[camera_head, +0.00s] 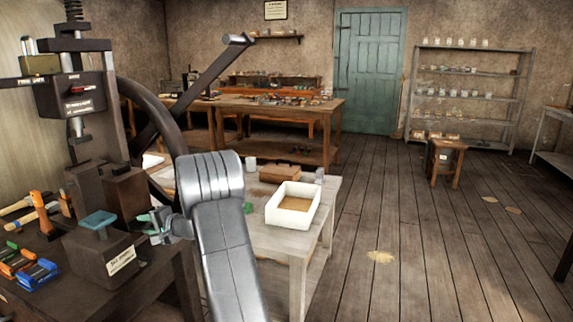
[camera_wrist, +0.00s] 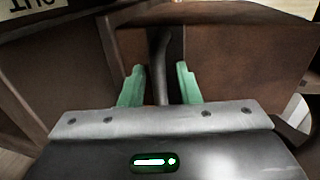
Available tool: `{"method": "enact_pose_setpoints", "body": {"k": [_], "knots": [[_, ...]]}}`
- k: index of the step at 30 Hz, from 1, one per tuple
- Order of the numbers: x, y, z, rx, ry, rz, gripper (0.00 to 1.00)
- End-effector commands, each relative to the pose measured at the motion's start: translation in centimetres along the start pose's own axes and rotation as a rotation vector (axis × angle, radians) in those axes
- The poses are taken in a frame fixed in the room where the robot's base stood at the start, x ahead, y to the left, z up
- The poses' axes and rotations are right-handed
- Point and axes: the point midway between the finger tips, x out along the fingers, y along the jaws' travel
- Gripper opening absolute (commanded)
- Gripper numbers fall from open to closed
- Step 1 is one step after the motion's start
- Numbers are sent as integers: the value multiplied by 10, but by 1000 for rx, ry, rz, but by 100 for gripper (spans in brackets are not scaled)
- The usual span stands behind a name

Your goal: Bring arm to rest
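My gripper (camera_head: 158,226), with green fingertips, is beside the dark press bench, just right of a labelled dark block with a teal top (camera_head: 97,221). In the wrist view my gripper (camera_wrist: 160,76) has its two green fingers apart. A thin dark rod (camera_wrist: 163,60) shows between them, with gaps on both sides; I cannot tell its depth. My grey arm (camera_head: 222,240) is bent, its elbow raised in front of the white table. The handwheel press (camera_head: 82,100) stands at the left, its wheel partly hidden by my arm.
A long bar with a pale end (camera_head: 238,40) reaches up and right from the press. Coloured-handled tools (camera_head: 30,268) lie on the bench. A white tray (camera_head: 293,219) stands on the pale table (camera_head: 268,240). The wooden floor at the right is mostly clear, with a stool (camera_head: 446,150) further back.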

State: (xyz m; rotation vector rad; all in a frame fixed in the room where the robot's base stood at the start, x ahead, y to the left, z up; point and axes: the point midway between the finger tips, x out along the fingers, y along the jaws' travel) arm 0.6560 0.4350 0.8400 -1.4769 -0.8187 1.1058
Motion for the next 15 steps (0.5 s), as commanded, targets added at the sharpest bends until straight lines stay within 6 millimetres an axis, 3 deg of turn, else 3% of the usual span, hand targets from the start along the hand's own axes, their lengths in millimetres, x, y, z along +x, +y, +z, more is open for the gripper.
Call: {"method": "enact_pose_setpoints", "body": {"k": [8, 15], "knots": [[-20, 0, -1, 0, 2, 0, 29], [-66, -1, -1, 0, 3, -1, 29]]}}
